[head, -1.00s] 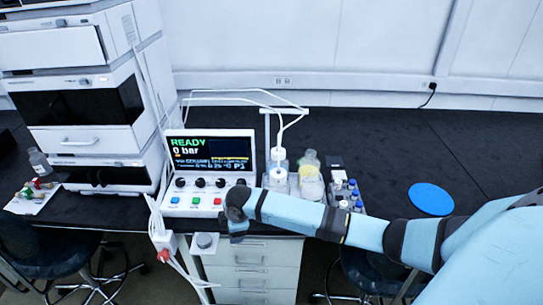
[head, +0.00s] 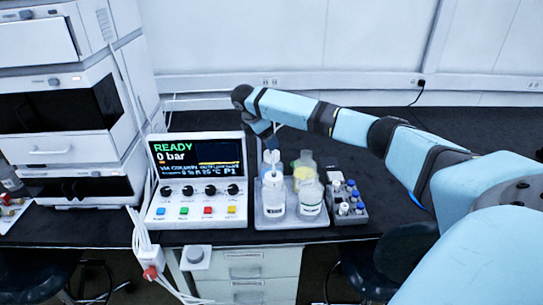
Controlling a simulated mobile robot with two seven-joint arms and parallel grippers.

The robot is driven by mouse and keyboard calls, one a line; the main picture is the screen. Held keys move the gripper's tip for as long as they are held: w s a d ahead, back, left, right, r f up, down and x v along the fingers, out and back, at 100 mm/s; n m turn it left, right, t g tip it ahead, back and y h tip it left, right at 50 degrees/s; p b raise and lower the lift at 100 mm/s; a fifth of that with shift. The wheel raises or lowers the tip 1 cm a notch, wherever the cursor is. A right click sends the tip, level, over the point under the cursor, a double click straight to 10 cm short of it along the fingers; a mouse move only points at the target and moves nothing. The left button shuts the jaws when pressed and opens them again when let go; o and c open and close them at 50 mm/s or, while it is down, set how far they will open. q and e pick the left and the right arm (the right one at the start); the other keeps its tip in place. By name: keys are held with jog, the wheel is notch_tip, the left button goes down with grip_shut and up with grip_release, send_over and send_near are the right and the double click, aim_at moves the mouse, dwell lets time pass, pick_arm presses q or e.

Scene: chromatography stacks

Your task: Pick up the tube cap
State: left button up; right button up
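Two clear bottles stand at the front of a grey tray (head: 290,222): the left bottle (head: 272,200) and the right bottle (head: 310,200). A small white piece, seemingly the tube cap (head: 271,158), shows above the left bottle, just under my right gripper. My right gripper (head: 266,143) points down from the end of the blue arm that comes in from the right. Its fingers are dark and small here, so I cannot tell whether they are open or touch the cap. The tubing is largely hidden behind my arm. My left gripper is out of view.
A control box (head: 197,180) with a lit screen reading READY, 0 bar stands left of the tray. A rack (head: 347,200) of small vials is to the right. A yellowish bottle (head: 304,165) stands behind the front bottles. Tall instruments (head: 68,100) are at the far left.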

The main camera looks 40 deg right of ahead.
jog(key=x, duration=0.7)
jog(key=shift+w+f, duration=0.15)
jog(key=shift+f, duration=0.25)
jog(key=shift+c, duration=0.3)
jog(key=c, duration=1)
